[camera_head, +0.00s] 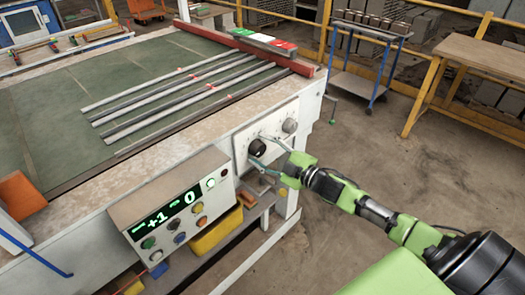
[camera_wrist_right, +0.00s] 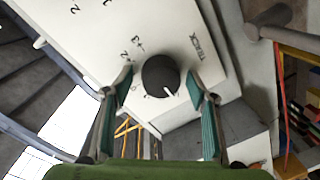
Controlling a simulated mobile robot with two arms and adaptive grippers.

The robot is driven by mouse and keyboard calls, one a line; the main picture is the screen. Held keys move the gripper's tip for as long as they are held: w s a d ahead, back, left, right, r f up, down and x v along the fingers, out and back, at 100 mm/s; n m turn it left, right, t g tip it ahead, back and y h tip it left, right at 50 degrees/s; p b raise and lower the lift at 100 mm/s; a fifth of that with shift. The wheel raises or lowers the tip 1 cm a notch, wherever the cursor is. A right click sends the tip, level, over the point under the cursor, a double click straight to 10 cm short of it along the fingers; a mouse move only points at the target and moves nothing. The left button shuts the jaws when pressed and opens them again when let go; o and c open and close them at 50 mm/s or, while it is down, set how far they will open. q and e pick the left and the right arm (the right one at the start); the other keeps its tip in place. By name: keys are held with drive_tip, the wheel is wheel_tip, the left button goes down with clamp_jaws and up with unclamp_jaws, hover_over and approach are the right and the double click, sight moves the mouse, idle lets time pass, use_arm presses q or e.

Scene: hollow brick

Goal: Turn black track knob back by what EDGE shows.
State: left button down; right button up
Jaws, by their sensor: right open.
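The black track knob (camera_head: 257,147) sits on a white plate on the table's front side. In the right wrist view the knob (camera_wrist_right: 160,75) is round and dark with a white pointer mark on its lower right rim. "TRACK" and scale figures, among them +3, are printed on the plate beside it. My right gripper (camera_head: 264,150) is open, its fingers on either side of the knob; contact cannot be told. A control box (camera_head: 170,205) has a lit display (camera_head: 172,210) reading "+1" and "0"; its small labels are unreadable, so I cannot tell which is EDGE. My left gripper is out of view.
A grey knob (camera_head: 289,126) is on the same plate, up and right of the black one. Buttons line the control box. Pale bars lie on the green table (camera_head: 75,100), before a red beam (camera_head: 300,65). Open floor (camera_head: 345,125) lies right of the table.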

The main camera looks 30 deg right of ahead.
drive_tip(key=f+v, duration=0.1)
drive_tip(key=v, duration=1.1)
drive_tip(key=shift+r, duration=0.45)
